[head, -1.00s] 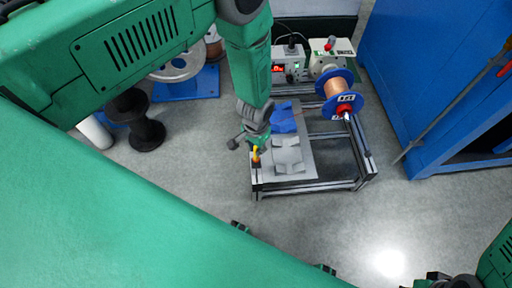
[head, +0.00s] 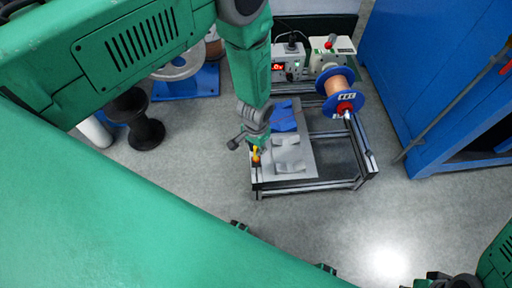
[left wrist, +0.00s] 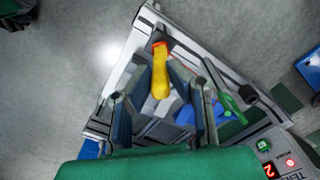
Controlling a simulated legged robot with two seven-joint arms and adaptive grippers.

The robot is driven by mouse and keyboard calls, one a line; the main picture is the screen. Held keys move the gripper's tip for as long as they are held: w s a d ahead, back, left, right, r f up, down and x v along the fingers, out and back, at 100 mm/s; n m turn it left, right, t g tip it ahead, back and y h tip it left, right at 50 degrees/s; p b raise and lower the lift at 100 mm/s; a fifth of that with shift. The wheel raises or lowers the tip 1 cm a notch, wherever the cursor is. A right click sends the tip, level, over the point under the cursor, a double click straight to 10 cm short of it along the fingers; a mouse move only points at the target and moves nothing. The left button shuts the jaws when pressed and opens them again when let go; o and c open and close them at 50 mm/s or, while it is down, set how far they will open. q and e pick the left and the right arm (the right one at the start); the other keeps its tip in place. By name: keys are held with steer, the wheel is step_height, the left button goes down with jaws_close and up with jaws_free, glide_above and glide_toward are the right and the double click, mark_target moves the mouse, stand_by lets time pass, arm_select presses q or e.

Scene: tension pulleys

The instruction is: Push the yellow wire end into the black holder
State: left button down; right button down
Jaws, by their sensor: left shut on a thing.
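The yellow wire end (head: 256,150) is at the front left corner of the bench frame, with a red-orange part at its lower end. In the left wrist view the yellow piece (left wrist: 160,82) lies between the two dark fingers of my left gripper (left wrist: 164,74), which is shut on it. In the head view my left gripper (head: 259,141) points down at that corner. The black holder (left wrist: 158,36) shows just past the red-orange part, at the frame's edge. I cannot tell how deep the end sits in it. My right gripper (head: 443,281) is partly visible at the bottom right; its fingers are unclear.
The bench frame (head: 310,185) carries a grey plate with grey blocks and a blue piece (head: 284,117). A copper wire spool (head: 341,88) and a control box (head: 288,66) stand behind. A blue cabinet (head: 420,80) is at right. The floor in front is clear.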

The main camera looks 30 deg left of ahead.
arm_select(q)
steer(key=c, duration=1.4)
jaws_free()
steer(key=shift+c, duration=0.2)
steer(key=o, duration=0.3)
steer(key=shift+r+p, duration=2.9)
steer(key=shift+r, duration=0.65)
